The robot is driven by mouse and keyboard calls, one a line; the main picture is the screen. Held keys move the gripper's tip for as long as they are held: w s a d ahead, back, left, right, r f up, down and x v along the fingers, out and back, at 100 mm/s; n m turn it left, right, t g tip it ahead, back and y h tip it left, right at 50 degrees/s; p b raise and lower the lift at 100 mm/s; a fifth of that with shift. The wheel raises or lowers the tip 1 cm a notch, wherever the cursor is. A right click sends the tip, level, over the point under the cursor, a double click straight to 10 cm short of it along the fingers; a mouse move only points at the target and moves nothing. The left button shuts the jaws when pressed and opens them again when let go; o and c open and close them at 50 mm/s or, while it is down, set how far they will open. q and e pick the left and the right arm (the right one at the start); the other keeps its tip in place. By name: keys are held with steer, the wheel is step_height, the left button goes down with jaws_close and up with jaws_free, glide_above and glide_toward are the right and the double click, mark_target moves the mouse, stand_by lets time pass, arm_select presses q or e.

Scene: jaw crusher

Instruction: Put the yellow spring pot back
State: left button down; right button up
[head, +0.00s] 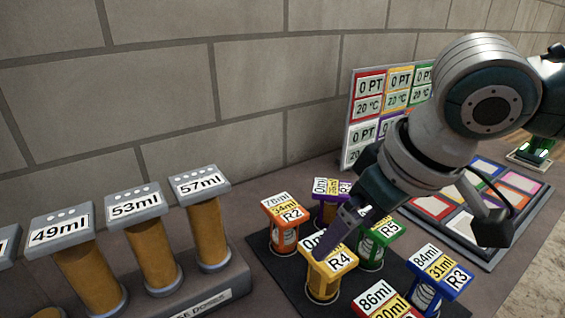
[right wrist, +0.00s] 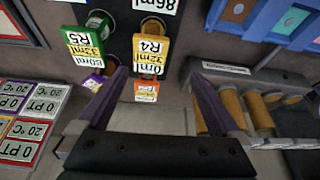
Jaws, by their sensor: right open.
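The yellow spring pot (head: 323,290), labelled R4, stands upright at the front of the dark mat among other pots. In the right wrist view the yellow pot (right wrist: 152,47) shows its label, beyond and between the fingertips. My right gripper (head: 332,240) comes down from the right, with a finger over the pot's top and hiding part of its label. In the right wrist view the right gripper (right wrist: 158,75) has its fingers wide apart with nothing held between them. I cannot tell whether a finger touches the pot. My left gripper is not in view.
Orange R2 (head: 285,225), purple (head: 330,212), green R5 (head: 376,246), blue R3 (head: 438,272) and red (head: 388,303) pots crowd around it. A row of dose cylinders (head: 157,255) stands left. A coloured-frame tray (head: 470,232) and a display board (head: 365,105) are behind my arm.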

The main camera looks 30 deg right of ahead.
steer(key=s+a+f+n+y, duration=0.2)
steer(key=s+a, duration=0.5)
steer(key=a, duration=0.2)
steer(key=s+d+m+g+h, duration=0.1)
steer(key=s+d, duration=0.3)
steer(key=s, duration=0.4)
steer(key=shift+s+h, duration=0.35)
steer(key=shift+h, duration=0.35)
steer(key=shift+f, duration=0.1)
step_height(320, 180, up, 39)
steer(key=p, duration=3.8)
steer(key=shift+f+p, duration=0.2)
steer(key=shift+p, duration=0.15)
